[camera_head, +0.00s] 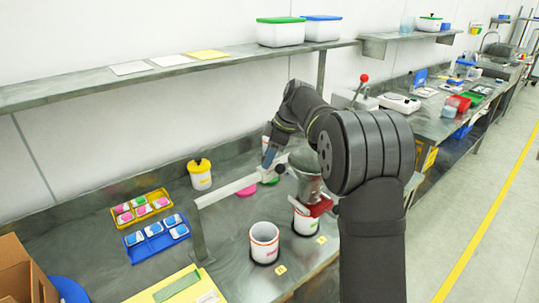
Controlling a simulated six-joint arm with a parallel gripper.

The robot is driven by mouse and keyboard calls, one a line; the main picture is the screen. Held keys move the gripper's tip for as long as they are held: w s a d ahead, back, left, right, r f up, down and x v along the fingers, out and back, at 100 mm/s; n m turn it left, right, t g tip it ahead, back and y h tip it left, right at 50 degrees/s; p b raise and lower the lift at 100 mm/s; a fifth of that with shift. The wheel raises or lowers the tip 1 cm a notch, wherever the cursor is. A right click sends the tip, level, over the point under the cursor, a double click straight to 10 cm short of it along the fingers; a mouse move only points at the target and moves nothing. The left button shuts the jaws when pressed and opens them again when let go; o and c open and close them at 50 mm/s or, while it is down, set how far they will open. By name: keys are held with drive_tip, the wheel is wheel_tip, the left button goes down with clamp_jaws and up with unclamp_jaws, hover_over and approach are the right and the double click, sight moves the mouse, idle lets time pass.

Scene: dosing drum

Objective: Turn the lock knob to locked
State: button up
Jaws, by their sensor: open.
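My gripper (268,160) points down at the bench's middle, at the left side of a grey metal drum-like device (308,187). It is small in the picture, and I see nothing held in it. My own arm covers much of the device. A red part (320,207) shows at the device's lower right, above a white cup. A green part (272,181) shows just below my gripper, at the end of a pale horizontal bar (227,189). I cannot make out which part is the lock knob or how it is turned.
White cups (264,243) stand in front of the device. A yellow tray (141,207) and a blue tray (156,238) hold small packs at left. A yellow-lidded tub (200,173) stands behind. A shelf (190,66) runs above. A red-knobbed lever (364,78) rises behind my arm.

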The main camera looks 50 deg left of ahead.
drive_tip(key=c, duration=1)
drive_tip(key=shift+m, duration=0.4)
drive_tip(key=m, duration=0.1)
drive_tip(key=m+t+y, duration=0.1)
drive_tip(key=m, duration=0.1)
drive_tip(key=shift+s+d+m, duration=0.1)
drive_tip(key=shift+s+m, duration=0.1)
drive_tip(key=shift+m, duration=0.1)
drive_tip(key=m+t, duration=0.2)
drive_tip(key=m, duration=0.2)
drive_tip(key=shift+s+m, duration=0.15)
drive_tip(key=shift+m, duration=0.15)
drive_tip(key=m+t, duration=0.2)
drive_tip(key=m, duration=0.2)
drive_tip(key=shift+s, duration=0.15)
drive_tip(key=shift+s+m+t+h, duration=0.1)
drive_tip(key=shift+m+t+h, duration=0.2)
drive_tip(key=shift+m, duration=0.95)
drive_tip(key=shift+m+t+h, duration=0.2)
drive_tip(key=shift+m+t, duration=0.2)
drive_tip(key=shift+m, duration=0.85)
drive_tip(key=o, duration=1)
